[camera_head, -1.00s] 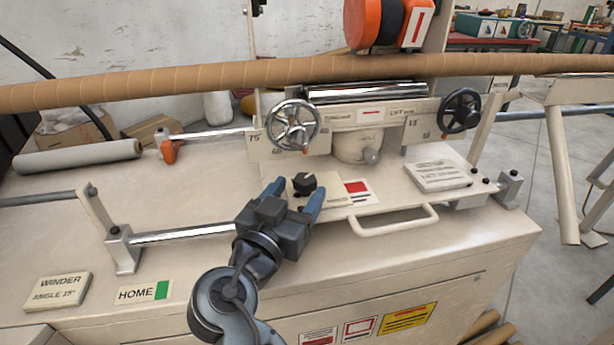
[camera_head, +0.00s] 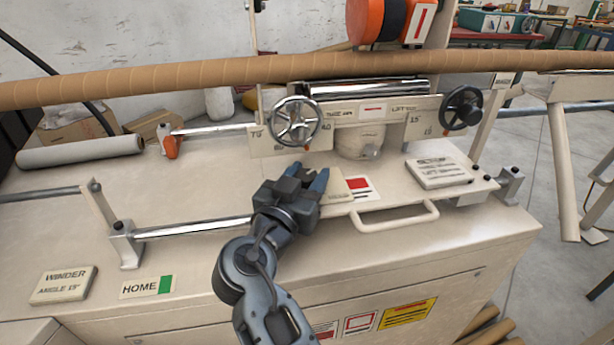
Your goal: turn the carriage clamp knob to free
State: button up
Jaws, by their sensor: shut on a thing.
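The carriage clamp knob is black and sits on the pale carriage plate (camera_head: 338,194); at this moment it is hidden behind my gripper. My gripper (camera_head: 306,180) is at the knob's place with its blue fingers pointing away from me, shut on the knob. The knob's pointer cannot be seen. A label with a red square (camera_head: 358,184) lies just right of my gripper. The carriage's pale loop handle (camera_head: 398,218) sticks out at the front right.
A spoked handwheel (camera_head: 297,121) and a black handwheel (camera_head: 461,108) stand behind the plate. A long brown tube (camera_head: 180,82) crosses above. A steel rail (camera_head: 195,228) runs left of my gripper. A HOME sign (camera_head: 147,287) lies on the bench front.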

jog(key=c, duration=0.3)
jog(key=shift+n+y, duration=0.3)
jog(key=shift+y, duration=0.2)
jog(key=shift+d+n+t+y, duration=0.15)
jog(key=shift+n+t+y, duration=0.15)
jog(key=shift+n+y, duration=0.7)
jog(key=n+y+p, duration=0.2)
jog(key=y+p, duration=0.1)
jog(key=y, duration=0.1)
jog(key=shift+r, duration=0.2)
jog(key=n+y+p, duration=0.1)
jog(key=y+p, duration=0.1)
jog(key=p, duration=0.1)
jog(key=shift+r, duration=0.1)
jog(key=shift+n+y+p, duration=0.5)
jog(key=shift+y+p, duration=0.1)
jog(key=shift+p, duration=0.35)
jog(key=n+g+y+p, duration=0.1)
jog(key=y+p, duration=0.1)
jog(key=p, duration=0.4)
jog(key=shift+n+p, duration=0.3)
jog(key=shift+p, duration=0.1)
jog(key=shift+f+n+g+y+p, duration=0.35)
jog(key=shift+y+p, duration=0.45)
jog(key=shift+p, duration=0.8)
